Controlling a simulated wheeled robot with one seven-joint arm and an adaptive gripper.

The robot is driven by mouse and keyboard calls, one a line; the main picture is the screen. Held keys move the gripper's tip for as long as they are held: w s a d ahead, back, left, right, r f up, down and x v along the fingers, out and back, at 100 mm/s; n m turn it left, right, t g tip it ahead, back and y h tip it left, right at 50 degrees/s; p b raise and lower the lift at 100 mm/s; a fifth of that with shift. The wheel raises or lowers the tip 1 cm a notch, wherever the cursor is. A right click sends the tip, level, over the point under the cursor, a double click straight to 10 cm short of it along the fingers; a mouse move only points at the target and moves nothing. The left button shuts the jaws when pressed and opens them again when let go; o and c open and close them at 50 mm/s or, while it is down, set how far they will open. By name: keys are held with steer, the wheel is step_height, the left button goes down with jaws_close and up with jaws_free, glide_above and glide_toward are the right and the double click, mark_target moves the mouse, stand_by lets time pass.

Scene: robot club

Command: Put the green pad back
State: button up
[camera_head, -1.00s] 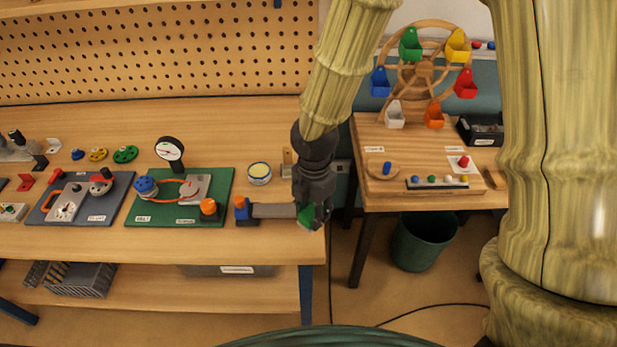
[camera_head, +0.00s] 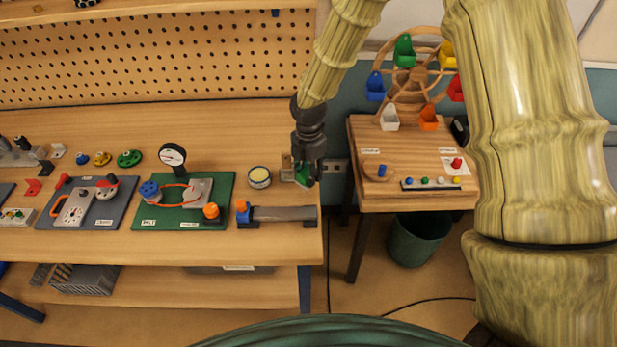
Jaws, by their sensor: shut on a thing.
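My gripper (camera_head: 306,176) points down over the right end of the workbench and is shut on the green pad (camera_head: 302,174). Only a small green part of the pad shows between the dark fingers. A small wooden holder (camera_head: 287,168) stands on the bench just left of the gripper, partly hidden by it. I cannot tell whether the pad touches the holder or the bench.
A grey bar with a blue and orange end (camera_head: 283,216) lies at the bench's front right. A round tin (camera_head: 259,177) and a green board (camera_head: 165,218) with a gauge are to the left. A wooden side table (camera_head: 410,195) with a small wheel stands right, across a gap.

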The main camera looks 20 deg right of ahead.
steer(key=shift+f+p, duration=0.75)
steer(key=shift+f, duration=1)
steer(key=shift+f, duration=0.15)
steer(key=o, duration=0.7)
steer(key=shift+r, duration=0.25)
steer(key=shift+r+b, duration=1.85)
steer(key=shift+r, duration=4.1)
